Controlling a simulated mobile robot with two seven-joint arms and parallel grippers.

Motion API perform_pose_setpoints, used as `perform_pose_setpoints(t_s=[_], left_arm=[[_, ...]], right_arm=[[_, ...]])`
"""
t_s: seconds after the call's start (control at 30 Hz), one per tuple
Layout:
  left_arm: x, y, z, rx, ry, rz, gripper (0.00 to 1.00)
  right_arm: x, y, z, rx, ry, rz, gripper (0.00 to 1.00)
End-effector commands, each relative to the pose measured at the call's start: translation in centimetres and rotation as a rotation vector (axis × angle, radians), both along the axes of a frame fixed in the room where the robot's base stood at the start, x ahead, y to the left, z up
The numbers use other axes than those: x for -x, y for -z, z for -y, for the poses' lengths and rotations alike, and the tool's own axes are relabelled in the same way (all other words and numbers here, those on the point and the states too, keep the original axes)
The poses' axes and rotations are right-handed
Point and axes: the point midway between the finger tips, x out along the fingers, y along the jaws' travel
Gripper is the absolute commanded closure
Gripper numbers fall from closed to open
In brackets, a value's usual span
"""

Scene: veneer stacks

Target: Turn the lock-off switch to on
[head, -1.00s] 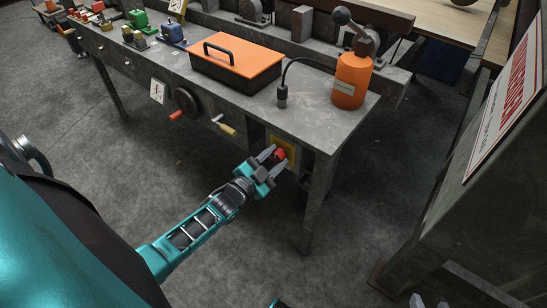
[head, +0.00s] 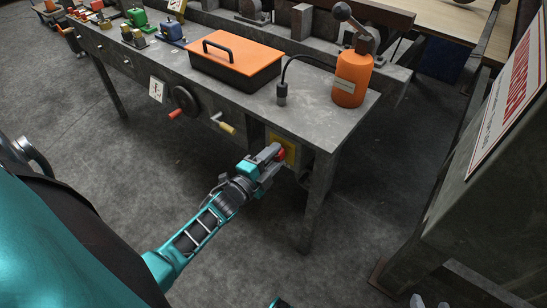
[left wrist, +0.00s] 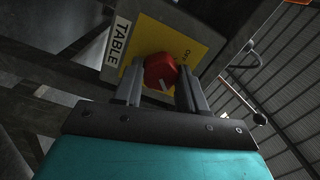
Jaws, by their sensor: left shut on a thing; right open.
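The lock-off switch is a red knob (head: 281,154) on a yellow plate (head: 291,148), set on the front of the grey bench near its right leg. In the left wrist view the red knob (left wrist: 160,70) shows a pale mark on its face, and the yellow plate (left wrist: 196,48) carries small lettering. A label reading "TABLE" (left wrist: 119,41) is beside the plate. My left gripper (head: 274,156) is shut on the red knob, with one finger on each side of it in the left wrist view (left wrist: 160,80). My right gripper (head: 430,302) shows only partly at the bottom edge.
The bench top (head: 320,113) holds an orange-lidded box (head: 235,58) and an orange bottle (head: 351,80). A black handwheel (head: 184,99) and a yellow-handled crank (head: 226,127) project from the bench front. A grey cabinet (head: 460,220) stands at the right. The floor before the bench is clear.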

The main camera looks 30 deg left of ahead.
Motion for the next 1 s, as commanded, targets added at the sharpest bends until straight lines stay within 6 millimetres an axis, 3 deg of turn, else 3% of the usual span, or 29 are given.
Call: perform_pose_setpoints(t_s=[0.5, 0.53, 0.77, 1.0], left_arm=[[0.05, 0.07, 0.01, -0.022, 0.001, 0.000, 0.89], [0.05, 0.07, 0.01, -0.022, 0.001, 0.000, 0.57], [0.03, 0.05, 0.00, -0.020, 0.000, 0.001, 0.35], [0.05, 0.01, -0.01, -0.018, 0.000, 0.000, 0.33]], right_arm=[[-0.01, 0.03, 0.00, 0.000, 0.000, 0.000, 0.55], [-0.01, 0.03, 0.00, 0.000, 0.000, 0.000, 0.55], [-0.04, 0.01, -0.07, -0.003, 0.002, 0.000, 0.55], [-0.04, -0.03, -0.13, -0.006, 0.004, 0.000, 0.55]])
